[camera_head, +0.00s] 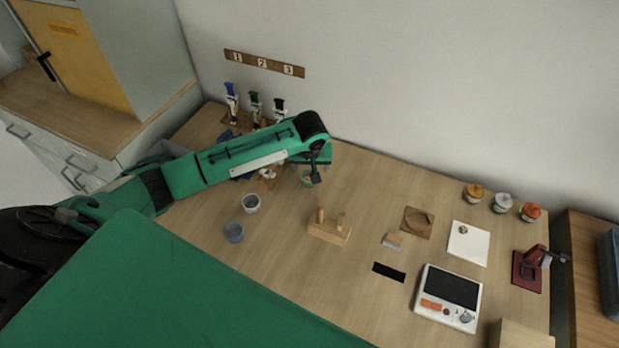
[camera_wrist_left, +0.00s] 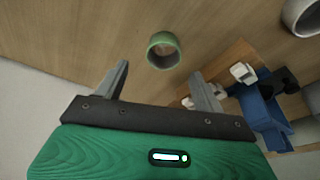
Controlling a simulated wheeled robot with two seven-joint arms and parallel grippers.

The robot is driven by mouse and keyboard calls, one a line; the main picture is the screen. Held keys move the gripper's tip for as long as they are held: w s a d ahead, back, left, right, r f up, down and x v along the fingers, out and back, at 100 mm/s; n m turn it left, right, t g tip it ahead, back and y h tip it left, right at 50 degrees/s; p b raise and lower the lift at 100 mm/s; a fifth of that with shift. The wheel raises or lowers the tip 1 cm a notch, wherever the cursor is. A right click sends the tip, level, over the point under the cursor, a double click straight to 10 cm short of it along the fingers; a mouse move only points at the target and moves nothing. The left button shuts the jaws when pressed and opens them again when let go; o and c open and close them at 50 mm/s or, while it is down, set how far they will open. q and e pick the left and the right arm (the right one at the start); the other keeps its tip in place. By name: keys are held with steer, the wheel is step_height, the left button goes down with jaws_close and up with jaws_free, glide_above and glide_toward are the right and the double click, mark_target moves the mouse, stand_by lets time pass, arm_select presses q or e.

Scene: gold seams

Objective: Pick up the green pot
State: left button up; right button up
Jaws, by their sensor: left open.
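The green pot (camera_wrist_left: 154,57) is a small round open cup with a green rim, in the upper middle of the left wrist view. In the head view a small part of the pot (camera_head: 306,181) shows beside my left gripper (camera_head: 317,173), which partly hides it. In the left wrist view, the fingers of my left gripper (camera_wrist_left: 160,78) are spread and empty. The pot lies ahead of the fingertips, roughly in line with the gap between them. I see no contact. My right gripper is not in view.
A white pot (camera_head: 251,206) and a blue pot (camera_head: 234,235) stand on the table to the left. A wooden block stand (camera_head: 329,233) is at the middle. A scale-like device (camera_head: 448,299) sits at the right.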

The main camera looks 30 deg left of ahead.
mark_target(309, 179)
arm_select(q)
steer(key=x, duration=0.1)
steer(key=p+x, duration=0.1)
steer(key=x, duration=0.2)
steer(key=shift+s+a, duration=0.15)
steer(key=shift+s, duration=0.15)
steer(key=shift+w+f+p, duration=0.15)
steer(key=shift+f+p, duration=0.15)
steer(key=shift+f, duration=0.25)
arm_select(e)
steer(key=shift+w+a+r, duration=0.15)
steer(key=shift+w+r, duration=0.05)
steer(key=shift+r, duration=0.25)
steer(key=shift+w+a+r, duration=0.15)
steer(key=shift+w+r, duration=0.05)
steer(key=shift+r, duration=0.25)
arm_select(q)
steer(key=c, duration=1.1)
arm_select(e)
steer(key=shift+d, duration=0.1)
